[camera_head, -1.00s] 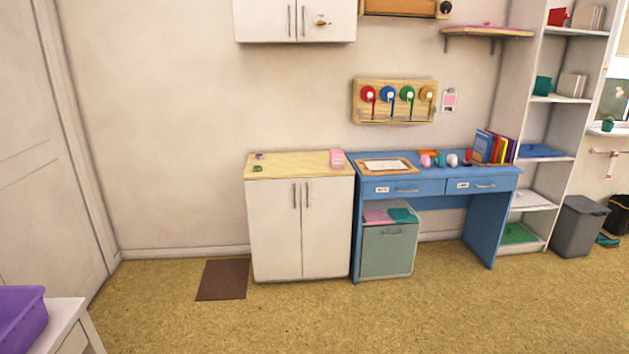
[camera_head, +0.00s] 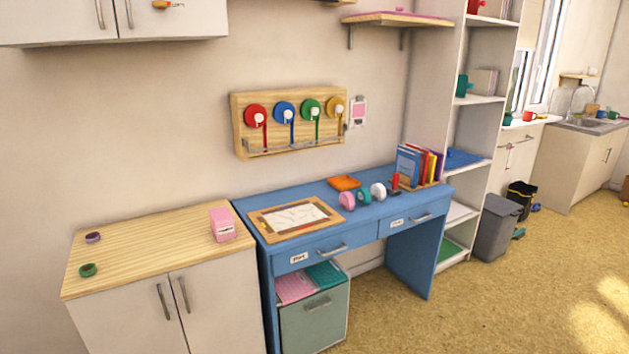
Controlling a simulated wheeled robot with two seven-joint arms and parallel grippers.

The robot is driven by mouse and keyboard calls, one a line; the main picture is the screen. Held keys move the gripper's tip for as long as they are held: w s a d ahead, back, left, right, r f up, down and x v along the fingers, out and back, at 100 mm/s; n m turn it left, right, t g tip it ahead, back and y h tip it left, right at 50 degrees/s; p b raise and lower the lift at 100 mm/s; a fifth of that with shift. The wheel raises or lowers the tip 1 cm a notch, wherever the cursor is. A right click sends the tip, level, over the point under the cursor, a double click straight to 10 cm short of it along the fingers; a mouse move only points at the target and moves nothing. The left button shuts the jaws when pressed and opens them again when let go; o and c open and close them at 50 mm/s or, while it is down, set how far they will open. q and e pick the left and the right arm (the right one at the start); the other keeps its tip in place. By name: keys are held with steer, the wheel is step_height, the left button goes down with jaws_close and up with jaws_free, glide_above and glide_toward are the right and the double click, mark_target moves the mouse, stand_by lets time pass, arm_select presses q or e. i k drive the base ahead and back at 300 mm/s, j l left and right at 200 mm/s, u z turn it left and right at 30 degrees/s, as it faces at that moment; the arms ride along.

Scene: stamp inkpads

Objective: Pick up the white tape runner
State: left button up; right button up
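A white tape runner (camera_head: 378,192) stands on the blue desk (camera_head: 290,247), toward its right half. It is a small rounded white thing with a darker spot. A teal one (camera_head: 363,195) and a pink one (camera_head: 347,201) of similar shape stand in a row to its left. Neither of my grippers shows in the head view.
A framed sheet (camera_head: 289,217) lies on the desk's left half and an orange item (camera_head: 343,183) lies behind the row. Books (camera_head: 418,163) stand at the desk's right end. A wooden-topped cabinet (camera_head: 150,245) adjoins the left side. The floor (camera_head: 470,310) in front is clear on the right.

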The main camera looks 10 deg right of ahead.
mark_target(377, 191)
steer(key=i+l+z, duration=0.1)
steer(key=i+z, duration=0.15)
steer(key=i, duration=0.45)
steer(key=i+z, duration=0.3)
steer(key=i, duration=0.4)
